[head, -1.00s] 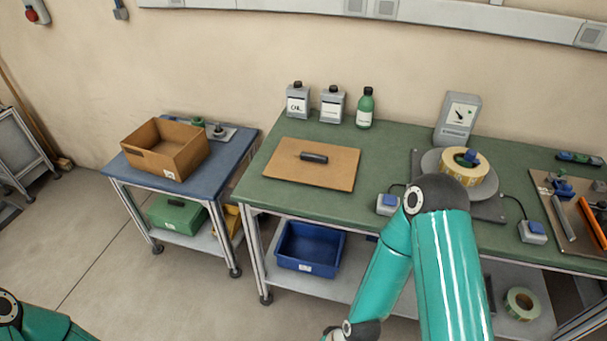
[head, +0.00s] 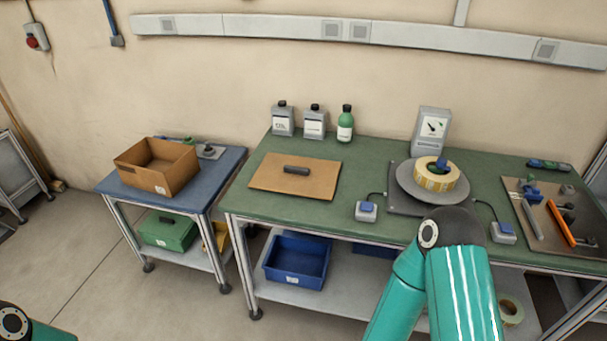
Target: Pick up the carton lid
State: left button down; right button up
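The carton lid (head: 265,181) is a flat brown panel with a dark handle (head: 296,170) on top. It lies on the green bench top, left of its middle. The open brown carton (head: 160,181) stands on the blue side table to the left. My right arm comes up from the bottom right, in front of the bench, but its gripper is out of the frame. Only a bit of my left arm shows at the bottom left corner, and its gripper is out of the frame. Nothing touches the lid.
Two grey cans (head: 283,119) and a green bottle (head: 345,124) stand behind the lid. A turntable with a tape reel (head: 436,180) and a grey control box (head: 366,211) are to its right. A tool board (head: 520,205) lies at the far right. A blue bin (head: 297,262) is below.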

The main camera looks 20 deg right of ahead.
aim_at(314, 178)
jog(key=z, duration=0.05)
jog(key=i, duration=0.85)
jog(key=u, duration=0.1)
